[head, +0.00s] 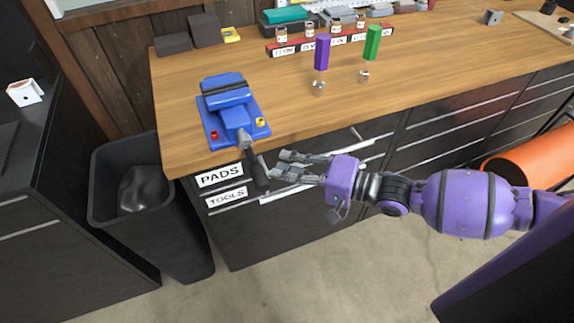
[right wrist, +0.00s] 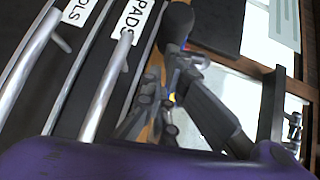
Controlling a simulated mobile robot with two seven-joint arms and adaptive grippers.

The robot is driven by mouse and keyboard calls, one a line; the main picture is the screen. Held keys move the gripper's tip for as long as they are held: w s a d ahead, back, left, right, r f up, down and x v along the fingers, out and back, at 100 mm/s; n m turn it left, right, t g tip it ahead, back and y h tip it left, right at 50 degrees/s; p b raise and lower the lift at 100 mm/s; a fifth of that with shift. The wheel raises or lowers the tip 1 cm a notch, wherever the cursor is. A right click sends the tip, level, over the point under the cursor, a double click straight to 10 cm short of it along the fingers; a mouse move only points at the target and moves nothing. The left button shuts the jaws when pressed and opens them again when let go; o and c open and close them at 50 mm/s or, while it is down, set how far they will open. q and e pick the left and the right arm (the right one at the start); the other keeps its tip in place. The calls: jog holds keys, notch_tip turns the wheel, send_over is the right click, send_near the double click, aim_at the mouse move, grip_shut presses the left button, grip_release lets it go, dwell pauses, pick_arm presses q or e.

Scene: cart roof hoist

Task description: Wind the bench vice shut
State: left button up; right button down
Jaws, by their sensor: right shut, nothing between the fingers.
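The blue bench vice (head: 230,103) is mounted on the near left corner of the wooden workbench. Its crank, with a black handle (head: 259,172), hangs down over the bench's front edge. My right gripper (head: 277,164) is just to the right of the black handle, in front of the drawers, and is shut with nothing between its fingers. In the right wrist view the black handle (right wrist: 178,22) shows just beyond the fingers (right wrist: 173,75). Whether they touch it I cannot tell. The gap between the vice jaws is hard to judge. My left gripper is not in view.
Drawers labelled PADS (head: 220,176) and TOOLS (head: 227,197), with bar pulls, lie under the bench top. A black bin (head: 140,240) stands at the left. A purple block (head: 322,53) and a green block (head: 373,43) stand on posts on the bench (head: 300,105). An orange cylinder (head: 525,155) lies at right.

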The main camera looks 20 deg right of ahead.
jog(key=shift+a+f+m+b, duration=0.15)
jog(key=shift+f+m+b, duration=0.2)
jog(key=shift+b, duration=0.15)
jog(key=shift+a+f+t+y+b, duration=0.15)
jog(key=shift+t+y+b, duration=0.15)
